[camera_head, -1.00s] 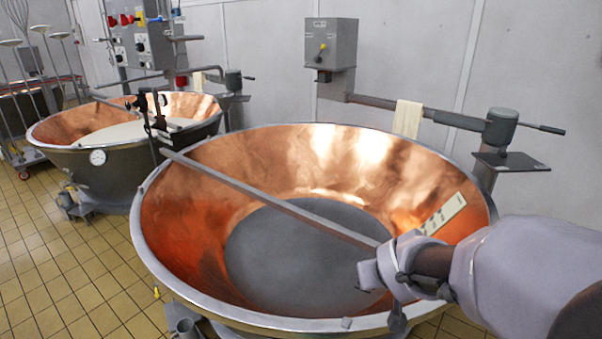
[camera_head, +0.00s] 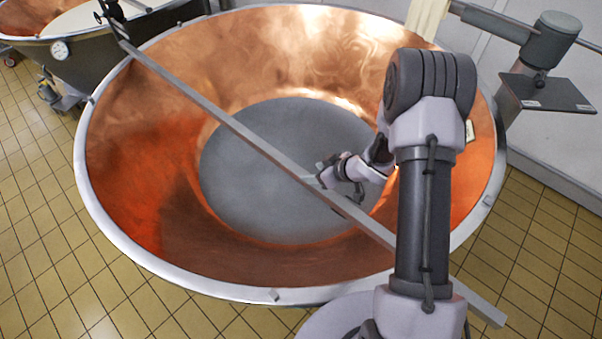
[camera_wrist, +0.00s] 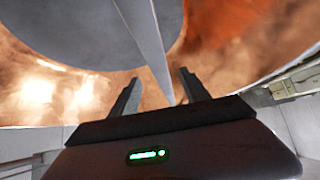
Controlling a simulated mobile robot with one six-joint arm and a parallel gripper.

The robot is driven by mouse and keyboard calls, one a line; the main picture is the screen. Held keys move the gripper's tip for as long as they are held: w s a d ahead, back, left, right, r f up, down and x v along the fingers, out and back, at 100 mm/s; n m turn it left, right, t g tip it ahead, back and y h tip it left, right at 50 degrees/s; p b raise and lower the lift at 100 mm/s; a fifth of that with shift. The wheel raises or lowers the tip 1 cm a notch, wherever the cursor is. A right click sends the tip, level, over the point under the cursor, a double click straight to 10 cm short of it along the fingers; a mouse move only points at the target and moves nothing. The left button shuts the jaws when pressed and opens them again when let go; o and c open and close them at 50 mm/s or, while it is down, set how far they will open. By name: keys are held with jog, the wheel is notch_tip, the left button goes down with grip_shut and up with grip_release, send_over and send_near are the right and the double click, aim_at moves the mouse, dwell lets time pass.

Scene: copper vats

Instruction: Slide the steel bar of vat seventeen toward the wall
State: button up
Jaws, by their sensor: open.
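The steel bar (camera_head: 240,129) lies slantwise across the open copper vat (camera_head: 330,45), from the far left rim to past the near right rim. Its lower right part passes behind my arm, and its end shows beyond the rim. My gripper (camera_head: 325,177) is at the bar, right of the vat's middle. In the wrist view my open gripper (camera_wrist: 160,78) has one finger on each side of the bar (camera_wrist: 146,35), which runs between them. I cannot tell whether either finger touches it. No vat number is readable.
A second vat (camera_head: 78,75) stands at the upper left. Tiled floor (camera_head: 45,250) is clear at the lower left.

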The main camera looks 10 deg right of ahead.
aim_at(301, 172)
jog(key=b+x, duration=0.2)
jog(key=x, duration=0.7)
jog(key=shift+w, duration=0.2)
grip_shut()
dwell(0.9)
